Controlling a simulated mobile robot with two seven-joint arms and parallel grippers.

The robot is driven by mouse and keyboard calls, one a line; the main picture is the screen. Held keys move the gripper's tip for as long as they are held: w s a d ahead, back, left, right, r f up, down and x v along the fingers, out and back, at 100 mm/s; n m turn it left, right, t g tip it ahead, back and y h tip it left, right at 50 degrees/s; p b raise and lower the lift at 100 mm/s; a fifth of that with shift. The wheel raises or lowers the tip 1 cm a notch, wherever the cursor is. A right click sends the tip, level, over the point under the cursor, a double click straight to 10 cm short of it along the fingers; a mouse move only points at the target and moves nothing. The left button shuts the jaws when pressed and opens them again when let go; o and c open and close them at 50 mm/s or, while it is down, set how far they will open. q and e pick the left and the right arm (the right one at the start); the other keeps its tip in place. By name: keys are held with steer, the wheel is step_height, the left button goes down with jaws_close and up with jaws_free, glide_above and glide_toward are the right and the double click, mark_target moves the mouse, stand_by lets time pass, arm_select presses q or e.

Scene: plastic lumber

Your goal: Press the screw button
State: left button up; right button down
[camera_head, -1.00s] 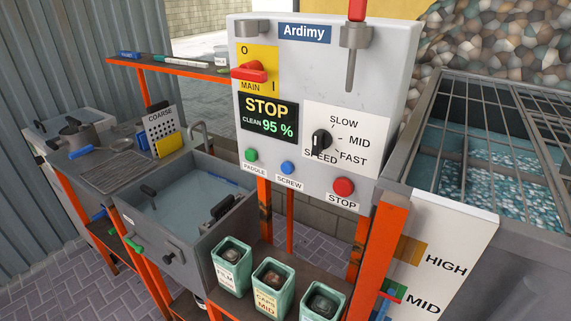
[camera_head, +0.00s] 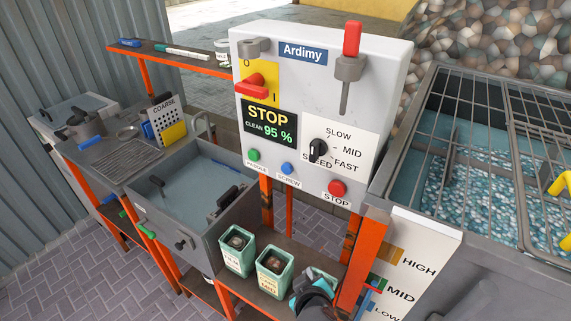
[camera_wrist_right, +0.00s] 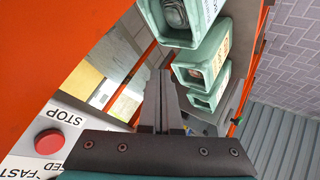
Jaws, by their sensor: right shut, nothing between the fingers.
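The blue screw button (camera_head: 287,169) is on the lower front of the white control box (camera_head: 385,75), above its SCREW label. The green paddle button (camera_head: 253,155) is to its left and the red stop button (camera_head: 337,188) to its right. The stop button also shows in the wrist view (camera_wrist_right: 48,143). The display (camera_head: 269,122) reads STOP, CLEAN 95 %. My right gripper (camera_head: 308,285) is below the box, by the green bins, apart from the buttons. In the wrist view its fingers (camera_wrist_right: 162,100) are together and empty. My left gripper is out of view.
Green bins (camera_head: 273,274) stand on the shelf below the box. An orange post (camera_head: 363,260) and a HIGH/MID/LOW board (camera_head: 420,262) are right of my gripper. A water basin (camera_head: 200,195) is at left, a grated tank (camera_head: 450,170) at right. Space before the buttons is clear.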

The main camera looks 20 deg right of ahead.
mark_target(287, 169)
steer(key=w+a+r+n+t+y+p, duration=0.1)
steer(key=w+a+r+n+t, duration=0.1)
steer(key=w+a+r+t, duration=0.2)
steer(key=w+a+r+n+t+y+p, duration=0.1)
steer(key=w+a+r+n+t, duration=0.2)
steer(key=w+r, duration=0.3)
step_height(287, 169, up, 6)
steer(key=shift+w+a+f+t, duration=0.2)
steer(key=shift+a+t, duration=0.3)
steer(key=w+d, duration=0.5)
steer(key=d, duration=0.2)
steer(key=shift+w+p, duration=0.2)
steer(key=shift+p, duration=0.25)
steer(key=shift+d, duration=0.1)
stand_by(0.9)
steer(key=shift+w+d, duration=0.25)
